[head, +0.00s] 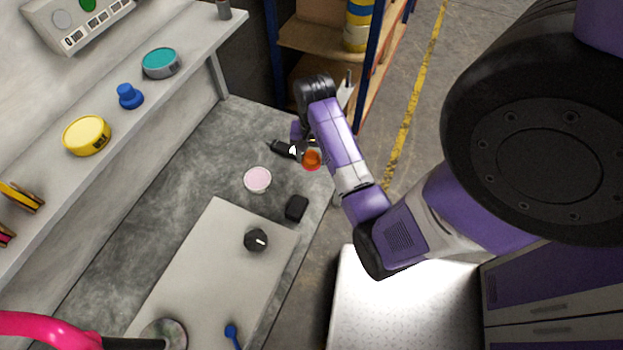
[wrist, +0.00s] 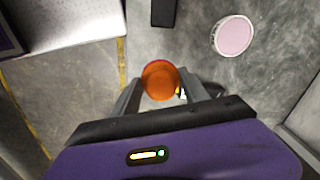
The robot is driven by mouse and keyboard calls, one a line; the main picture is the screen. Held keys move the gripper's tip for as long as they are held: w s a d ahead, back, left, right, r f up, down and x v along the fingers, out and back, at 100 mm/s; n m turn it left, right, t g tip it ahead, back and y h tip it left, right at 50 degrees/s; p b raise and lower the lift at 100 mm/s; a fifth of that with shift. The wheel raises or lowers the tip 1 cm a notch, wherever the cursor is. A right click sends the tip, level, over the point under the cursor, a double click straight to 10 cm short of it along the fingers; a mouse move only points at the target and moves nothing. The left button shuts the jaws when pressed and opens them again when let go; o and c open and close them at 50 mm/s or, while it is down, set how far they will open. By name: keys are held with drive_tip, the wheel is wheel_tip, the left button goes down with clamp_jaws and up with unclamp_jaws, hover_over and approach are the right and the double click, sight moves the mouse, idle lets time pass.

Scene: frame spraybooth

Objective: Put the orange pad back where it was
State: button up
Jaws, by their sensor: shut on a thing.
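The orange pad (head: 312,160) is a small round orange piece near the far right edge of the grey worktop. My gripper (head: 304,154) is shut on it. In the wrist view the orange pad (wrist: 160,80) sits between the two fingertips of my gripper (wrist: 160,86), with its round face showing. It appears held above the surface, but I cannot tell how high. A dark tool-like thing (head: 281,148) lies just left of the gripper in the head view, partly hidden.
A pale pink disc (head: 257,180) and a black block (head: 297,208) lie nearby on the worktop (head: 165,185). A light board (head: 205,255) bears a black knob (head: 256,240). A shelf (head: 115,130) with tins runs along the left. Bare worktop lies left of the pink disc.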

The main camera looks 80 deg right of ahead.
sight(311, 184)
wheel_tip(311, 184, down, 12)
drive_tip(key=shift+r+b, duration=0.15)
drive_tip(key=shift+b, duration=0.5)
drive_tip(key=o, duration=1.2)
